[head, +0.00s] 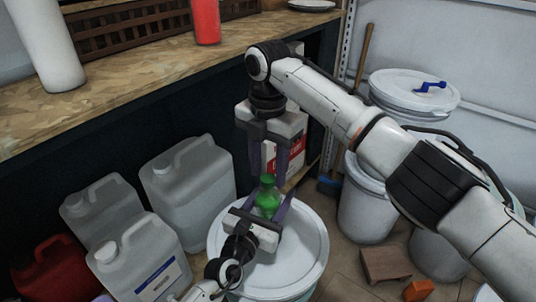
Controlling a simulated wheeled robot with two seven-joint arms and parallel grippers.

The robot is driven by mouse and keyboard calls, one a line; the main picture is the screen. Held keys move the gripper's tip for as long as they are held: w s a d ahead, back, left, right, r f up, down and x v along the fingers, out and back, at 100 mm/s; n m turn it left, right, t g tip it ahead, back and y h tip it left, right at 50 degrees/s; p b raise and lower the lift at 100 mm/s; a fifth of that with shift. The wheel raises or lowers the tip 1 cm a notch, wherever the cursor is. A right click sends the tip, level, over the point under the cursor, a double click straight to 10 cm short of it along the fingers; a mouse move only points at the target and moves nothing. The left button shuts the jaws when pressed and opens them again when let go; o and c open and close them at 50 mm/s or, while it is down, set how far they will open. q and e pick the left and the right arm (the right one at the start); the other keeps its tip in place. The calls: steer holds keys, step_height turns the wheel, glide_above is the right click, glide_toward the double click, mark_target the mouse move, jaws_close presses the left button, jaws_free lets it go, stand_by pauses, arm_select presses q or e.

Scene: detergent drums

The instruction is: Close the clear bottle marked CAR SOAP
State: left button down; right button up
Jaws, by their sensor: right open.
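A small green bottle (267,199) stands upright over the white drum lid (304,244); I cannot read any marking on it. My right gripper (268,172) points down from above, open, with its fingertips on either side of the bottle's top. My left gripper (267,207) comes from below, its fingers on both sides of the bottle's body. I cannot tell whether they touch it. The bottle's lower part is partly hidden by the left gripper.
Several translucent canisters (190,190) and a red canister (48,268) stand at left. White drums (365,212) stand at right, near a wood block (385,264) and an orange block (418,289). The workbench (130,75) runs along the back with a red cylinder (206,22) on it.

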steer(key=shift+f, duration=0.45)
